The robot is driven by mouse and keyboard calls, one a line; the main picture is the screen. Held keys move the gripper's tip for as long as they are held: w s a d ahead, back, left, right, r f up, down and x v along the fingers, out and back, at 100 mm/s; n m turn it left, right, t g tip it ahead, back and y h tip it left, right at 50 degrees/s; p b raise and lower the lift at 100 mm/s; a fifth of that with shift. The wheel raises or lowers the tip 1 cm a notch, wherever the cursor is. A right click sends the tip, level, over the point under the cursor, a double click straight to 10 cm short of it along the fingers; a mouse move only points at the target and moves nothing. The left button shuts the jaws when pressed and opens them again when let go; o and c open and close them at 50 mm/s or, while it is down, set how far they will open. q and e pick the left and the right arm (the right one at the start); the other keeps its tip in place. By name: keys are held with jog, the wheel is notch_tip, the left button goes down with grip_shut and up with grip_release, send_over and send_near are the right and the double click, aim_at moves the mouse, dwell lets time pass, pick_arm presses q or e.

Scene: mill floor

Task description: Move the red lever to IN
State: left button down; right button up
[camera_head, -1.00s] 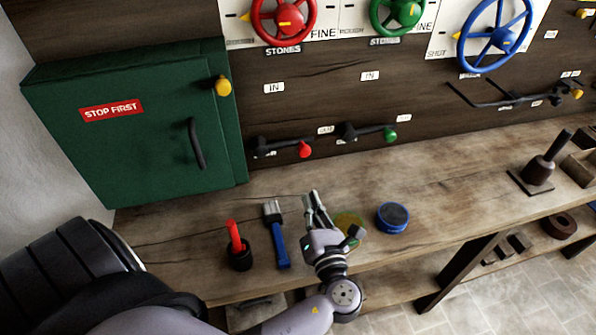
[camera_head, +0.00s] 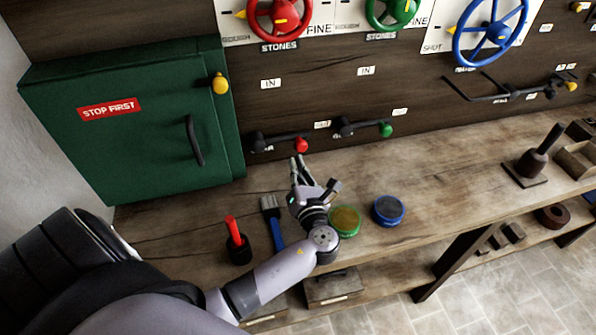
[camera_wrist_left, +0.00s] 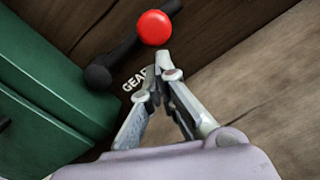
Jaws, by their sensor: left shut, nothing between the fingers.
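The red lever (camera_head: 301,145) is a dark arm with a red knob, fixed to the wooden wall panel. It lies nearly level, its pivot at the left and its knob at the right. A white IN label (camera_head: 270,84) sits above it, and another label (camera_head: 322,125) sits near the knob. My left gripper (camera_head: 297,158) is shut and empty, its fingertips just below the red knob. In the left wrist view the knob (camera_wrist_left: 154,28) is just beyond the fingertips (camera_wrist_left: 160,72); I cannot tell whether they touch. My right gripper is not in view.
A green-knobbed lever (camera_head: 385,130) is to the right. A green cabinet (camera_head: 130,120) stands at the left. On the bench are a red-handled tool in a dark cup (camera_head: 238,248), a blue brush (camera_head: 273,222), a green tin (camera_head: 345,221) and a blue tin (camera_head: 388,210).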

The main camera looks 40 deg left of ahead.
pick_arm(q)
jog(key=shift+r, duration=0.1)
dwell(0.3)
jog(key=shift+w+d+r+n, duration=0.1)
jog(key=shift+r+n, duration=0.05)
jog(key=shift+n, duration=0.25)
jog(key=shift+r, duration=0.1)
